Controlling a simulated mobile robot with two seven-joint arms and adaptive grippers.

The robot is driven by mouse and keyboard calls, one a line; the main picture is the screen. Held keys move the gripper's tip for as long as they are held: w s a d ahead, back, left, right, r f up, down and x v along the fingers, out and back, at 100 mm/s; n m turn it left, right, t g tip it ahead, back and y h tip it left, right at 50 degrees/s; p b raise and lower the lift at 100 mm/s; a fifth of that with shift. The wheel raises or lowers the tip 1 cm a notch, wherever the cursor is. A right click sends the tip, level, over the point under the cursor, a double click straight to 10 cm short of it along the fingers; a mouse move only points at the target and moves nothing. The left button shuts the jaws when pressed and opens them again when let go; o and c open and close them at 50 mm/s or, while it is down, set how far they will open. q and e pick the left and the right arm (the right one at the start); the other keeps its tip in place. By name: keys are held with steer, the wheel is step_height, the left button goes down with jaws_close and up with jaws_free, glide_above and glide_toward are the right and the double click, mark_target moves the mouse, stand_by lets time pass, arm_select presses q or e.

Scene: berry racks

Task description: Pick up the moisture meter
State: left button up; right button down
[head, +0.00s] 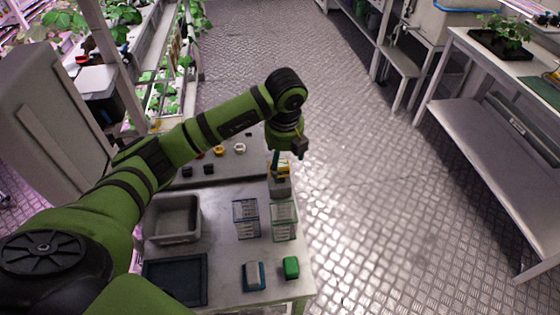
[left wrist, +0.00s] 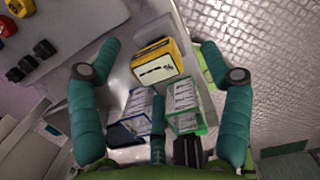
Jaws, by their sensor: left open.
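A yellow device with a pale face and dark marks, apparently the moisture meter (left wrist: 157,64), shows in the left wrist view between the fingers of my left gripper (left wrist: 160,48). My right gripper is not in view.
Two clear racks (head: 246,218) (head: 284,220) stand just in front of it. A grey bin (head: 174,240), a dark tray (head: 205,282), a teal-and-white object (head: 253,276) and a green object (head: 291,267) share the table (head: 225,262). Small knobs (head: 239,149) lie behind.

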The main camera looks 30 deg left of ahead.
arm_select(q)
steer(key=f+p, duration=0.1)
steer(key=s+f+p, duration=0.1)
steer(key=shift+a+f+p, duration=0.2)
steer(key=shift+f+p, duration=0.15)
steer(key=shift+w+a+f, duration=0.1)
steer(key=shift+w+f, duration=0.05)
steer(key=shift+f, duration=0.45)
steer(key=shift+w+a+f, duration=0.1)
steer(key=shift+f, duration=0.45)
steer(key=shift+w+f, duration=0.15)
steer(key=shift+f, duration=0.1)
steer(key=c, duration=1.2)
steer(key=shift+r, duration=0.1)
steer(key=shift+c, duration=1.4)
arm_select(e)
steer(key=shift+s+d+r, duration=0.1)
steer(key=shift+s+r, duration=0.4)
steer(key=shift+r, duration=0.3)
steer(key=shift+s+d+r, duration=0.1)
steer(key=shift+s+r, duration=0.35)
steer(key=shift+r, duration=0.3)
